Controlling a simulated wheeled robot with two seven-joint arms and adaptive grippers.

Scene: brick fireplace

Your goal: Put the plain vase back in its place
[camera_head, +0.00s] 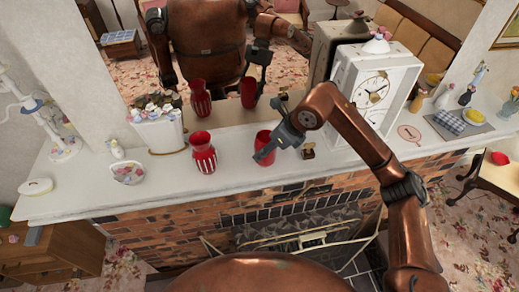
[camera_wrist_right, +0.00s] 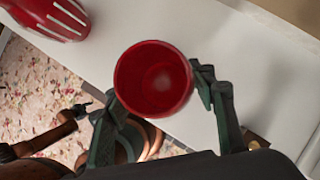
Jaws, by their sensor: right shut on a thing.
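The plain red vase (camera_head: 265,145) is at the front of the white mantel, left of the clock. My right gripper (camera_head: 276,149) is shut on it from the right. In the right wrist view I look down into the open mouth of the plain vase (camera_wrist_right: 154,80), with a finger of my right gripper (camera_wrist_right: 160,112) on each side. I cannot tell whether its base touches the mantel. A red vase with white stripes (camera_head: 203,153) stands upright to its left, apart from it; it also shows in the right wrist view (camera_wrist_right: 48,17). My left gripper is not in view.
The white clock (camera_head: 373,90) stands right of my gripper. A small brass object (camera_head: 308,152) lies near it. A red-outlined round mark (camera_head: 409,133) is on the mantel (camera_head: 235,142) right of the clock. A flower planter (camera_head: 160,130) and bowl (camera_head: 128,173) stand left. The mirror behind repeats both vases.

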